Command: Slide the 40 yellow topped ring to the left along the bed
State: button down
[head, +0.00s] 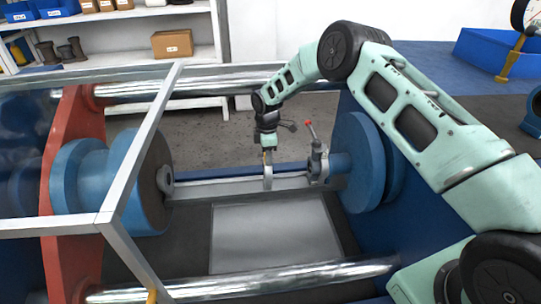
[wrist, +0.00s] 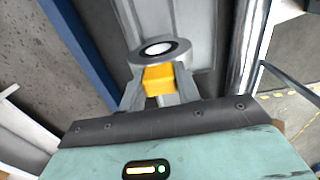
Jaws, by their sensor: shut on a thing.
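The yellow topped ring (head: 268,182) is a thin grey ring standing upright on the bed (head: 215,189), between the two blue flanged ends. Its yellow top block (wrist: 160,79) shows clearly in the wrist view. My gripper (head: 267,156) points down at the ring from above. It is shut on the yellow block, with one finger on each side. The wrist view shows the ring's grey rim (wrist: 138,60) just beyond the fingertips. The number 40 is not readable.
A clamp with a red handle (head: 311,131) stands on the bed to the right of the ring. A blue flange (head: 362,160) is farther right. The bed is clear leftward up to the left blue flange (head: 138,185). Shiny bars (head: 240,278) run in front and behind.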

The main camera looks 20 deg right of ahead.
jog(key=shift+s+a+f, duration=0.1)
jog(key=shift+a+f, duration=0.2)
jog(key=shift+a, duration=0.25)
jog(key=shift+w+a+b, duration=0.25)
jog(key=shift+a+b, duration=0.3)
jog(key=shift+a, duration=0.65)
jog(key=shift+w+a+b, duration=0.25)
jog(key=shift+a+b, duration=0.3)
jog(key=shift+a, duration=0.7)
jog(key=shift+w+a+b, duration=0.25)
jog(key=shift+a+b, duration=0.3)
jog(key=shift+a, duration=0.6)
jog(key=shift+w+a+b, duration=0.25)
jog(key=shift+a+b, duration=0.3)
jog(key=shift+a, duration=0.65)
jog(key=c, duration=0.9)
grip_release()
